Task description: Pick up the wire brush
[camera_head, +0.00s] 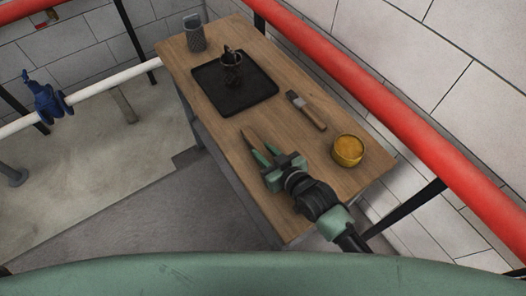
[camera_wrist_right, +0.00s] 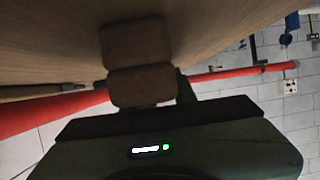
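The wire brush (camera_head: 306,110) lies flat on the wooden table (camera_head: 222,119), between the black tray and the yellow tin, with its grey head toward the tray and its wooden handle toward the tin. My right gripper (camera_head: 259,144) is over the table's near side, to the left of the brush and apart from it. Its green fingers look spread, with nothing clearly held. My left gripper is not in view.
A grey cup (camera_head: 194,34) stands at the far end. A yellow tin (camera_head: 348,150) stands near the brush handle. A red pipe (camera_head: 370,90) runs along the wall beside the table.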

